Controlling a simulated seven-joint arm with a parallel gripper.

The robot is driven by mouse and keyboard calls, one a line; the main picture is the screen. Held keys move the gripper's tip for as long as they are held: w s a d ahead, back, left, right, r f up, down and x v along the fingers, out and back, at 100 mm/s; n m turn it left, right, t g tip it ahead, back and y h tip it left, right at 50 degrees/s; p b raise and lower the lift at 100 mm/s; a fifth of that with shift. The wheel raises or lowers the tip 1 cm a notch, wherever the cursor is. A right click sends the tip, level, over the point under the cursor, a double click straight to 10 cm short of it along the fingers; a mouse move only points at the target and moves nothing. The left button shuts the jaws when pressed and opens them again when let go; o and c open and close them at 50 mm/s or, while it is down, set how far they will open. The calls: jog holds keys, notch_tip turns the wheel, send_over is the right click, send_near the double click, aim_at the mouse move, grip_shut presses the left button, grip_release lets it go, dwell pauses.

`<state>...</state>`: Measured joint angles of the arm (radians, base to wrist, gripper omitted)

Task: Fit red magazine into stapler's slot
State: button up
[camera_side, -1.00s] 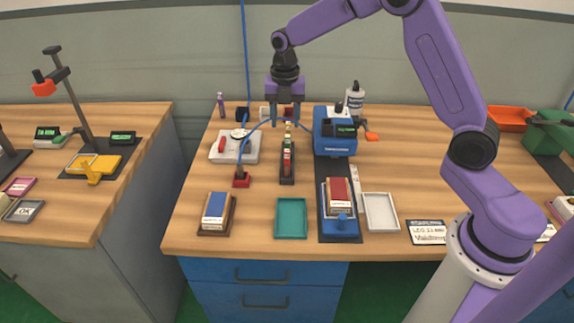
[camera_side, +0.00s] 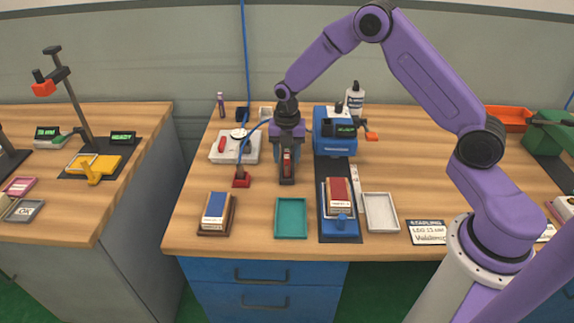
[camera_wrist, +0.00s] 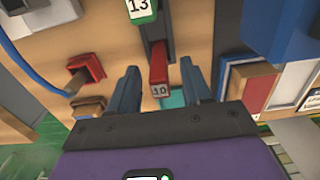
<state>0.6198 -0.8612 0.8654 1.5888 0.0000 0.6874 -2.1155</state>
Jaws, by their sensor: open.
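The red magazine (camera_side: 287,161) lies in a narrow dark rack (camera_side: 287,181) near the middle of the bench. In the wrist view, the red magazine (camera_wrist: 158,70) carries a "10" label and shows between my two fingers. My gripper (camera_side: 288,154) is open and low over the rack, with one finger on each side. The fingers (camera_wrist: 159,80) appear apart from the magazine. A green magazine (camera_wrist: 139,8) labelled "13" sits farther along the rack. The blue stapler (camera_side: 335,140) stands to the right of my gripper; I cannot make out its slot.
In front are a blue-topped stack (camera_side: 215,211), a teal tray (camera_side: 291,231), a red-topped stack (camera_side: 339,190) on the stapler's dark track, and an empty white tray (camera_side: 381,226).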

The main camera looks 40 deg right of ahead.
jog(key=shift+f, duration=0.1)
grip_shut()
jog(key=shift+r, duration=0.6)
notch_tip(320, 180, up, 2)
jog(key=shift+r, duration=0.2)
jog(key=s+r, duration=1)
jog(key=s, duration=0.4)
jog(key=w+d+r, duration=0.7)
jog(key=w+d, duration=0.3)
jog(key=d, duration=0.2)
jog(key=shift+w+d+f, duration=0.1)
jog(key=shift+w+f, duration=0.05)
jog(key=shift+f, duration=3.8)
